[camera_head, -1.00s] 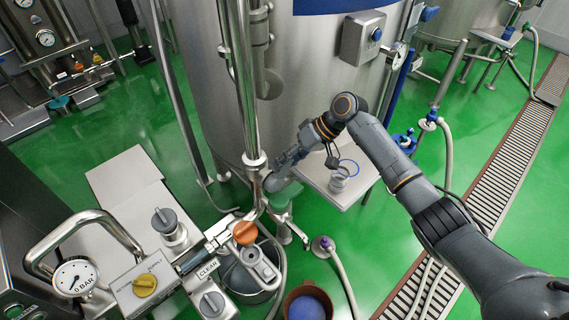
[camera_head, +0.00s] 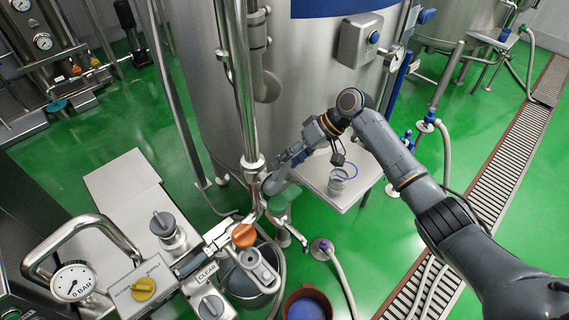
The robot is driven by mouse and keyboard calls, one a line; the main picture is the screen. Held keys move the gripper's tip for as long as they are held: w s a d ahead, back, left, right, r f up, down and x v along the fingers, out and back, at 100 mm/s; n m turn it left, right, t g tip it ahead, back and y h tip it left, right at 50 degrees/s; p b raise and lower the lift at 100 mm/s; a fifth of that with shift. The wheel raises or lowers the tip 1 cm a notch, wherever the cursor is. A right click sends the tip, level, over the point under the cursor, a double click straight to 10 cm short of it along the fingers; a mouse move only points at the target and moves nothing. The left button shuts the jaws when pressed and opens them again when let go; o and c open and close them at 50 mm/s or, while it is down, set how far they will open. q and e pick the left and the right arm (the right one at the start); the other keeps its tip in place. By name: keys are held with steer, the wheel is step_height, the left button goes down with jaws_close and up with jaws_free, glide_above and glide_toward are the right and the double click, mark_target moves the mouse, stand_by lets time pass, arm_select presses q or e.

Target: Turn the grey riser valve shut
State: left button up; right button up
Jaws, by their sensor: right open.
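My right gripper (camera_head: 270,187) reaches down from the right arm to the foot of the upright steel riser pipe (camera_head: 246,110). It is open, just above and beside a green valve knob (camera_head: 278,207); its fingers are small and partly hidden by its own body. I cannot tell whether it touches anything. A grey knob (camera_head: 163,223) stands on a steel valve body to the left, and a second grey knob (camera_head: 211,306) sits lower down. I cannot tell which grey part is the riser valve; it may be hidden by the gripper. My left gripper is not in view.
An orange knob (camera_head: 244,236) stands left of the gripper. A steel shelf (camera_head: 345,198) with a clear cup (camera_head: 337,182) juts from the large tank (camera_head: 310,70) close to my right arm. A yellow knob (camera_head: 143,289) and pressure gauge (camera_head: 73,282) are at lower left.

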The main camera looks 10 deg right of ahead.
steer(key=v, duration=1)
